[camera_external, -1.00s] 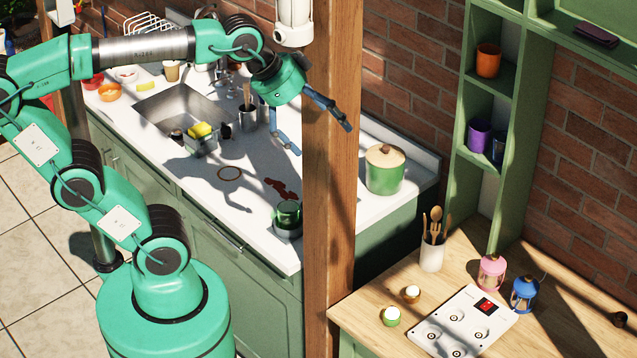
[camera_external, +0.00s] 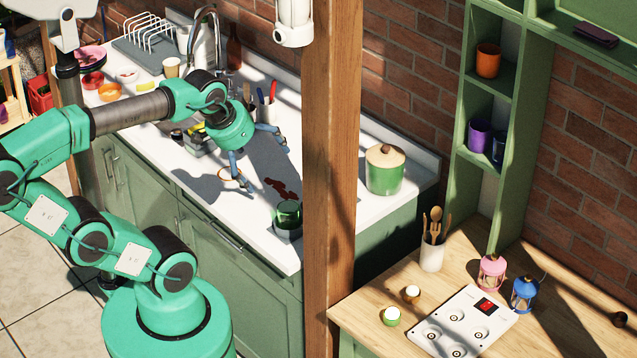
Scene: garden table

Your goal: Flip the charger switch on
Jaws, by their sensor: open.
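A flat white unit (camera_external: 468,318) with several round pads and a red-and-black panel (camera_external: 487,307) lies on the wooden table at the lower right. It looks like the charger; whether the red part is its switch, and its position, I cannot tell. My gripper (camera_external: 260,164) is open with its blue fingers spread, pointing down over the white counter left of the wooden post. Nothing shows between the fingers. It is well to the left of the white unit and apart from it.
The wooden post (camera_external: 330,180) stands between my gripper and the wooden table (camera_external: 570,290). Pink (camera_external: 491,272) and blue (camera_external: 525,293) lanterns stand beside the white unit, with a utensil cup (camera_external: 432,252) behind it. A green jar (camera_external: 288,218) and a lidded pot (camera_external: 385,172) stand on the counter.

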